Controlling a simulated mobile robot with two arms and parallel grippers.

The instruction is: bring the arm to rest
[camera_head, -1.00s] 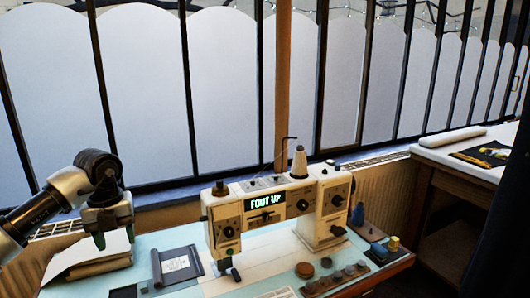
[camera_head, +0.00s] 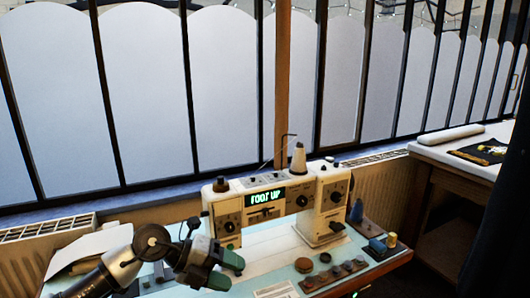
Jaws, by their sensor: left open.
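My left arm comes in from the lower left over the front of the table. Its left gripper (camera_head: 230,271) is open, with green fingertips pointing right, in front of the sewing machine's left end. I see nothing between the fingers. The white sewing machine (camera_head: 262,200) stands on the pale blue table, and its display reads "FOOT UP". My arm and gripper hide part of the table and the area below the machine's needle end. My right gripper is not in view.
A stack of white cloth or paper (camera_head: 90,246) lies at the left, partly behind my arm. A second table (camera_head: 465,180) stands at far right. Windows line the back.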

